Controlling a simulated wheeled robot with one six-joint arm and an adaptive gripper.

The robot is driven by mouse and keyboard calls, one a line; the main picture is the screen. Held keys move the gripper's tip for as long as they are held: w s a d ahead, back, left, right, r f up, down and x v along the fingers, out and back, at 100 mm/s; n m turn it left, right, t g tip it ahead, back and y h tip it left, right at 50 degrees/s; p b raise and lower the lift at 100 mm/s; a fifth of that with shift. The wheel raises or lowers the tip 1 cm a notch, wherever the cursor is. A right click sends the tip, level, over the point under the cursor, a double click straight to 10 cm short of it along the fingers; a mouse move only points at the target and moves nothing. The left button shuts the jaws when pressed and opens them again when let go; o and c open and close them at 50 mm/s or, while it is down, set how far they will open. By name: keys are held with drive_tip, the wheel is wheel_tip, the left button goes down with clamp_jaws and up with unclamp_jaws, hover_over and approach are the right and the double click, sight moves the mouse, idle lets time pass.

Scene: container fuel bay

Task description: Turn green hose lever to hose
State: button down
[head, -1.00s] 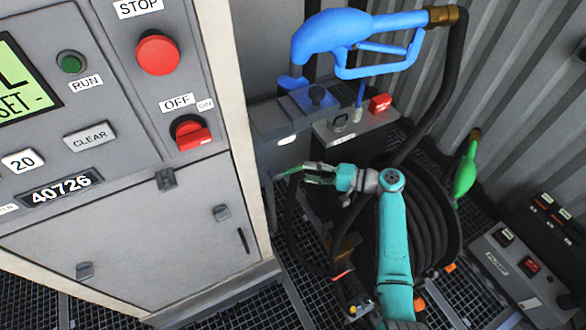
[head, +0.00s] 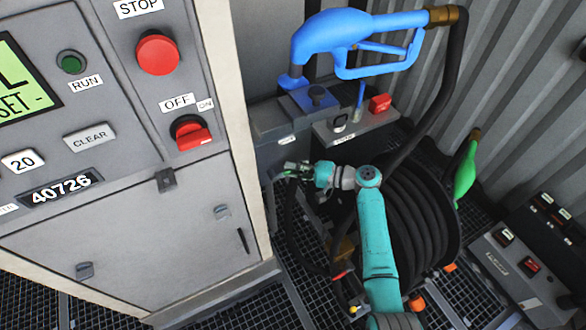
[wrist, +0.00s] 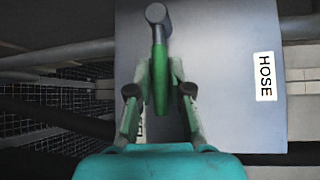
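The green lever (wrist: 160,80) points from a round grey pivot (wrist: 156,13) down toward my wrist in the wrist view. It lies between the two fingers of my gripper (wrist: 160,68). The fingertips sit close against both sides of the lever and look shut on it. The white HOSE label (wrist: 265,76) is on the grey plate (wrist: 225,60), to the right of the lever. In the head view my gripper (head: 292,170) is beside the grey cabinet's right edge, and the lever is mostly hidden by the fingers.
The grey control cabinet (head: 140,230) stands close on the left. A blue nozzle (head: 340,35) rests above and behind my gripper. A black hose reel (head: 425,215) stands behind my arm. A green nozzle (head: 465,172) hangs at right, above a switch box (head: 515,265).

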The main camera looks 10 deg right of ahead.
drive_tip(key=shift+r, duration=0.2)
drive_tip(key=r+n+h, duration=0.2)
drive_tip(key=h, duration=0.1)
drive_tip(key=shift+s+a+r, duration=0.1)
drive_tip(key=shift+a+r, duration=0.05)
drive_tip(key=shift+a, duration=0.15)
drive_tip(key=r+n+h, duration=0.1)
drive_tip(key=a+r+n+h, duration=0.1)
drive_tip(key=h, duration=0.1)
drive_tip(key=shift+s+a+r+n+h, duration=0.1)
drive_tip(key=shift+s+a+n+h, duration=0.1)
drive_tip(key=shift+n+h, duration=0.1)
drive_tip(key=a+n+h, duration=0.1)
drive_tip(key=a+r+h, duration=0.1)
drive_tip(key=h, duration=0.1)
drive_tip(key=shift+s+r+n+h, duration=0.2)
drive_tip(key=shift+s+n+h, duration=0.1)
drive_tip(key=shift+n, duration=0.1)
drive_tip(key=shift+s+a+r+n+t+h, duration=0.2)
drive_tip(key=shift+a+n+t+h, duration=0.35)
drive_tip(key=shift+h, duration=0.3)
drive_tip(key=shift+s+a+r+n+t+h, duration=0.15)
drive_tip(key=shift+a+n+t+h, duration=0.15)
drive_tip(key=shift+a+h, duration=0.45)
drive_tip(key=shift+d+f, duration=0.1)
drive_tip(key=shift+d, duration=0.05)
drive_tip(key=c, duration=1.1)
unclamp_jaws()
drive_tip(key=shift+f, duration=0.1)
drive_tip(key=shift+s, duration=0.1)
